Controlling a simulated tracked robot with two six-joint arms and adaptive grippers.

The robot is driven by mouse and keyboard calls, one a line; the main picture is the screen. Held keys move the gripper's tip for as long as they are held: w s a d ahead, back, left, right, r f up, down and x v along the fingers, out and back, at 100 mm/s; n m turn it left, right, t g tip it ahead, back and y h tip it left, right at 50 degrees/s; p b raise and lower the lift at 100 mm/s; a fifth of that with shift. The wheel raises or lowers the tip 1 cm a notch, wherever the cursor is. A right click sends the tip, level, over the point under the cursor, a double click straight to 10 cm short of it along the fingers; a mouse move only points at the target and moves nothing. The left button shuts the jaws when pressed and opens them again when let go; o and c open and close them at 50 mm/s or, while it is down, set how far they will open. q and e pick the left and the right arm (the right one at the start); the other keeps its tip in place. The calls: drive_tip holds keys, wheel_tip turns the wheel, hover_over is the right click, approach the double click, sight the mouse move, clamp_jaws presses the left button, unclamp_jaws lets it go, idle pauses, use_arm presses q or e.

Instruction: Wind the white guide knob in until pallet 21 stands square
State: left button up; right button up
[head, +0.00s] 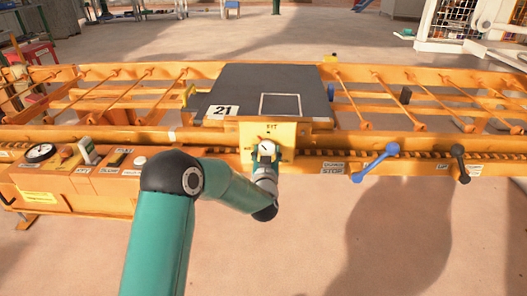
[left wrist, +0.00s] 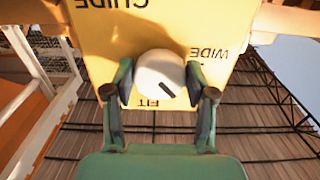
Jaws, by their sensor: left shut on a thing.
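Pallet 21 (head: 240,92) is a dark slab with a white "21" label, lying on the orange conveyor frame. Any small turn of it is hard to judge. Below its front edge is a yellow plate (head: 287,134), which also shows upside down in the left wrist view (left wrist: 110,22). The white guide knob (left wrist: 160,70) sits on that plate, its dark line pointing between "FIT" and "WIDE", nearer "FIT". My left gripper (left wrist: 160,92) is shut on the knob, one finger on each side. In the head view, my left gripper (head: 265,158) partly hides the knob. My right gripper is not in view.
An orange control box with a gauge (head: 40,153) and switches stands at the left. A blue lever (head: 375,162) and a black lever (head: 460,163) stick out from the front rail at the right. Small yellow and blue pieces flank the pallet. The floor in front is clear.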

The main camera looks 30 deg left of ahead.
use_arm(q)
drive_tip(key=shift+a+m, duration=0.15)
drive_tip(key=shift+m, duration=1.35)
drive_tip(key=o, duration=1.1)
drive_tip(key=shift+o, duration=0.2)
drive_tip(key=shift+s, duration=0.1)
drive_tip(key=v, duration=1.2)
drive_tip(key=shift+f, duration=0.1)
